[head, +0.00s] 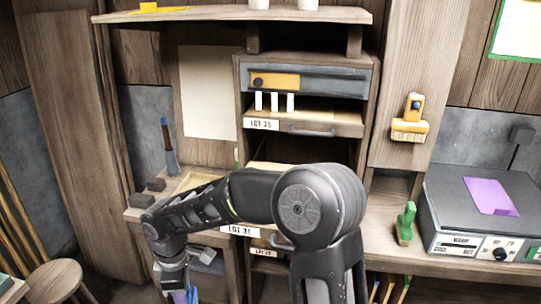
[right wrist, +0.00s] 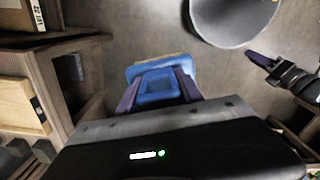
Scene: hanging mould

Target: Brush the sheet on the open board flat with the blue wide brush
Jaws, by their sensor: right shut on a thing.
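My right gripper (right wrist: 157,90) is shut on a blue, wide block-like thing, which looks like the blue brush (right wrist: 153,72), with a thin tan edge at its far side. In the head view my right gripper (head: 182,296) hangs low at the bottom edge, fingers down, largely cut off. A dark gripper with purple fingers (right wrist: 265,62), seemingly my left one, is at the upper right of the right wrist view; its opening is unclear. A plain cream sheet or panel (head: 208,92) stands upright at the back. I cannot tell which surface is the open board.
A shelf unit (head: 372,100) with labelled drawers stands centrally. A yellow brush (head: 410,122) hangs on a post; a green brush (head: 405,224) stands on the right bench. A purple sheet (head: 490,196) lies on a grey device (head: 450,200). A stool (head: 55,278) is lower left.

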